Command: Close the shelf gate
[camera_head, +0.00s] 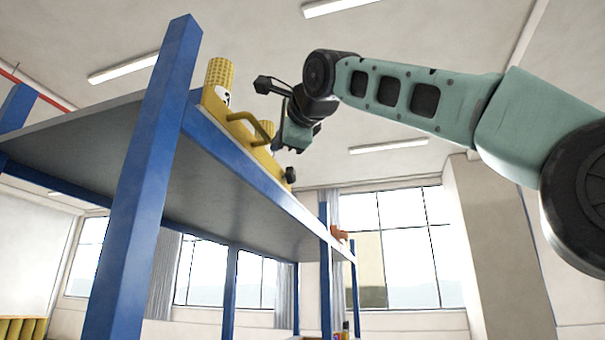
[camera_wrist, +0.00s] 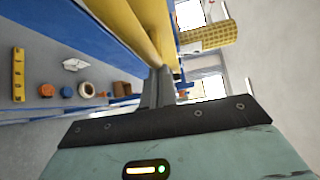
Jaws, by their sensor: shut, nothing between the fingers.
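The blue-framed shelf (camera_head: 150,180) stands at the left in the head view, seen from below. A yellow gate-like part with a curved handle (camera_head: 240,118) sits along its upper front edge; I cannot tell whether it is open or closed. A yellow bar (camera_wrist: 140,28) runs down toward my fingers in the wrist view. My gripper (camera_wrist: 157,88) is shut and empty, its tips close to this bar's lower end; whether they touch is unclear. In the head view my gripper (camera_head: 277,147) is beside the yellow part, which partly hides its tips.
A yellow mesh cylinder (camera_head: 219,73) rises at the yellow part's near end.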

